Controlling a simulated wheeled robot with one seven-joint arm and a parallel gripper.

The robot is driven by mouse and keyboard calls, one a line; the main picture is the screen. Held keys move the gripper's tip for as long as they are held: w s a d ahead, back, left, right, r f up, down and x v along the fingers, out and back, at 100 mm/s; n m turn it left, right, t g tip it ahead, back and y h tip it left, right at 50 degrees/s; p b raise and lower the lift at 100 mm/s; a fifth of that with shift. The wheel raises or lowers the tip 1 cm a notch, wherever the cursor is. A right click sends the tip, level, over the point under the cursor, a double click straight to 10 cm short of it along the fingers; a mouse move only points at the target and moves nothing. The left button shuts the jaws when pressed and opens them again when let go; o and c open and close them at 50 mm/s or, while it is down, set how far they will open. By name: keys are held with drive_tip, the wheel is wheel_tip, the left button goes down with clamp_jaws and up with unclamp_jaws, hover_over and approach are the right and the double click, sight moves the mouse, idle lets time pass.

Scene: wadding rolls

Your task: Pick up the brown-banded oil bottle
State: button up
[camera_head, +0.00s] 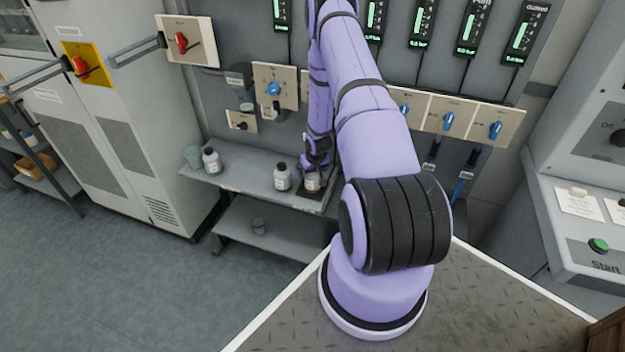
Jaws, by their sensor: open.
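Three small white bottles with dark caps stand on the grey metal shelf (240,178) under the wall panel. One bottle (211,161) is at the left, one bottle (282,177) is near the middle, and one bottle (313,181) is at the right. They are too small to tell which has a brown band. My gripper (314,165) is open and points down at the right bottle, at the end of my purple arm. It overlaps that bottle's top in the picture; I cannot tell whether its fingers are around it or touching it.
Valve panels with blue knobs (274,89) are close behind the bottles. Floor to the left (110,270) is clear.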

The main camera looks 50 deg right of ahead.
drive_tip(key=shift+f, duration=0.15)
drive_tip(key=c, duration=1.1)
